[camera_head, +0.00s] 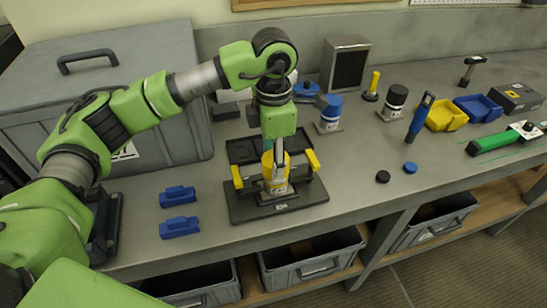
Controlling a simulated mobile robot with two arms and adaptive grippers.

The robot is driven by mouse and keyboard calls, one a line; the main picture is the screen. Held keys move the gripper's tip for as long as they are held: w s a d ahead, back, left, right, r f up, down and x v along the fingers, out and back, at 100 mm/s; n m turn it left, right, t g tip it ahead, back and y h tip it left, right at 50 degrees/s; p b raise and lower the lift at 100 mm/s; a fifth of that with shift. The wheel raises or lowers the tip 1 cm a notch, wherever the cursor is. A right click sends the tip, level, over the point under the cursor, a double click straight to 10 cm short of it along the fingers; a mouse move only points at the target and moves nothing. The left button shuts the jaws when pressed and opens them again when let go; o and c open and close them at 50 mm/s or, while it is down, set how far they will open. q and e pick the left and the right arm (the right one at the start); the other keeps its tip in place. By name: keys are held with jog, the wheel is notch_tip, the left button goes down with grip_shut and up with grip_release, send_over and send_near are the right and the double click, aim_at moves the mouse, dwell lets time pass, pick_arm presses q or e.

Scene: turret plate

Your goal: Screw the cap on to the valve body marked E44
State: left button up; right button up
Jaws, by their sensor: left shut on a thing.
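My left gripper (277,160) points straight down at the fixture in the middle of the bench. It is shut on a yellow cap (268,163). A pale valve body (278,187) stands upright below the cap in the dark fixture (305,205), between two yellow clamp handles. The cap is at the top of this body, but I cannot tell how far it is seated. The markings are too small to read, so I cannot confirm E44. My right gripper is not in view.
A blue-capped body (329,108) and a black-capped body (394,102) stand behind right. Blue blocks (179,227) lie left of the fixture. Small discs (382,176), a blue upright tool (420,118) and yellow bin (443,116) are to the right. A grey case (110,60) stands back left.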

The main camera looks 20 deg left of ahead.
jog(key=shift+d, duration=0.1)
pick_arm(q)
jog(key=o, duration=1.1)
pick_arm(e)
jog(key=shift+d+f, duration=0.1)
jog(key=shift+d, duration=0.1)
pick_arm(q)
notch_tip(320, 180, up, 12)
jog(key=shift+r, duration=0.1)
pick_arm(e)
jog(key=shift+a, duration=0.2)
